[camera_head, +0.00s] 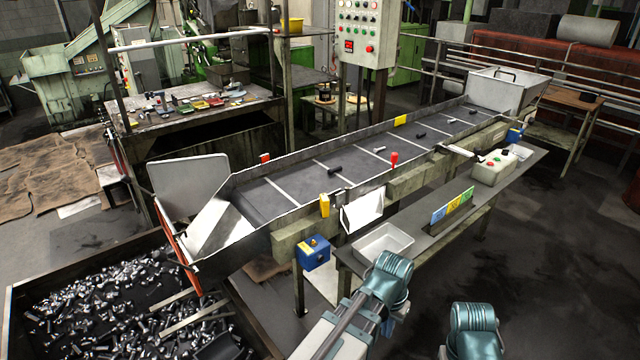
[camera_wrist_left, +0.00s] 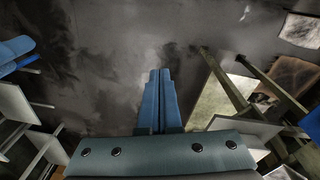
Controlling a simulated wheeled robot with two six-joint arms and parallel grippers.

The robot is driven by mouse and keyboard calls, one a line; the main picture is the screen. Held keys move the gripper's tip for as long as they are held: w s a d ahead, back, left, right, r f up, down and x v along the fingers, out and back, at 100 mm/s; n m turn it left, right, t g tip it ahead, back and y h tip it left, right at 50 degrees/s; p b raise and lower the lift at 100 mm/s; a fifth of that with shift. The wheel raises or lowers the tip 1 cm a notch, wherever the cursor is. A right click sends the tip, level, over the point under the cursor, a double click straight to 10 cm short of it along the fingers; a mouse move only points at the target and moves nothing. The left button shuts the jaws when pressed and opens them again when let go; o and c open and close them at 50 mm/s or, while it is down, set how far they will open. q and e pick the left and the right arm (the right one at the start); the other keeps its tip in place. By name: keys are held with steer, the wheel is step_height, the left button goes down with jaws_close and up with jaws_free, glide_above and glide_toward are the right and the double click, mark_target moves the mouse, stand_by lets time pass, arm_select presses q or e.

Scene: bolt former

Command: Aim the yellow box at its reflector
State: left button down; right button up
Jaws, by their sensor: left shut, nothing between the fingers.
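The yellow box (camera_head: 324,205) stands on the near rail of the conveyor (camera_head: 270,200), close to its left end. A yellow piece (camera_head: 400,120), which looks like its reflector, sits on the far rail, further right. The exact facing of the box is too small to tell. My left gripper (camera_head: 388,326) hangs in front of the narrow side table, well apart from the box and mostly hidden by my arm. In the left wrist view its blue fingers (camera_wrist_left: 158,100) are shut and empty over the dark floor.
A red piece (camera_head: 394,160) stands on the near rail and another red piece (camera_head: 265,158) on the far rail. A white tilted panel (camera_head: 362,211), a blue box (camera_head: 313,253) and a white tray (camera_head: 383,243) are near the yellow box. Dark bolts lie on the belt.

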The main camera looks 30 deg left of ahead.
arm_select(q)
steer(key=w+a+r+n+t+h+p, duration=0.1)
steer(key=w+a+r+n+t+p, duration=0.15)
steer(key=w+a+r+p, duration=0.5)
steer(key=n+t+p, duration=0.4)
steer(key=n+p, duration=0.2)
steer(key=p, duration=0.3)
glide_toward(322, 205)
steer(key=s+a+r, duration=0.3)
steer(key=s, duration=0.2)
arm_select(e)
step_height(322, 205, up, 19)
arm_select(q)
steer(key=b+x, duration=0.6)
steer(key=x, duration=0.1)
steer(key=b+x, duration=0.3)
steer(key=shift+w+a+f, duration=0.15)
steer(key=shift+a+f, duration=0.15)
steer(key=shift+f, duration=0.05)
steer(key=shift+w+d+r+p, duration=0.2)
steer(key=shift+w+d, duration=0.2)
steer(key=shift+d, duration=0.05)
steer(key=shift+w+d+r+p, duration=0.2)
steer(key=shift+w+d, duration=0.15)
steer(key=shift+d, duration=0.1)
steer(key=shift+w+d, duration=0.5)
steer(key=shift+d, duration=0.1)
arm_select(e)
step_height(322, 205, down, 8)
steer(key=shift+s, duration=0.1)
